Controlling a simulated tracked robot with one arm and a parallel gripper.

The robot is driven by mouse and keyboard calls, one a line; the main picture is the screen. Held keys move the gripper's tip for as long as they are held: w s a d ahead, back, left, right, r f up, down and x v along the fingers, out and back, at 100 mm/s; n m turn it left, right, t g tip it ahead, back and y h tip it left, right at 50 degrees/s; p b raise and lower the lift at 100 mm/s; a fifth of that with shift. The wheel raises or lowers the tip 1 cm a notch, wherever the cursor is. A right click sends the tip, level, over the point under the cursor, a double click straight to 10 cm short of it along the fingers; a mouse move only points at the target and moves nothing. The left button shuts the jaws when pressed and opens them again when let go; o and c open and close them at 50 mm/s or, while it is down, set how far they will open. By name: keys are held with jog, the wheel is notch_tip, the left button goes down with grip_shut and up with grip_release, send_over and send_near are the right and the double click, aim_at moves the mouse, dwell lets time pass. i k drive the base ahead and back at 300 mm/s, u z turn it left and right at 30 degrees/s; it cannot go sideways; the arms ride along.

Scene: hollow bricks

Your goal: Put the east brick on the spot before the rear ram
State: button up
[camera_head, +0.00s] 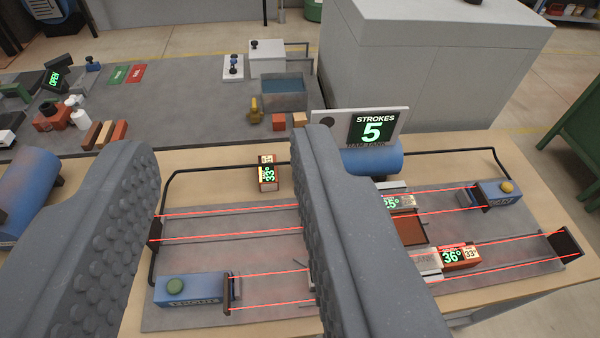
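My gripper (225,155) is open, its two grey padded fingers wide apart with nothing between the pads. An orange brick (268,187) with a green 33° readout stands on the table beyond the fingers. An orange brick (461,258) reading 36° sits in the near right lane, touching a pale block. A readout of about 25° (397,203) shows beside the right finger, partly hidden. No brick is visibly marked east.
The front ram (188,289), blue with a green button, stands at the near left. Red lines mark lanes on the grey plate (250,258). A blue tank (372,161) and a STROKES 5 sign (372,128) stand behind. The right finger hides the plate's middle.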

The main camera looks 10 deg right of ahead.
aim_at(436, 205)
jog(key=z, duration=0.05)
jog(key=i, duration=1)
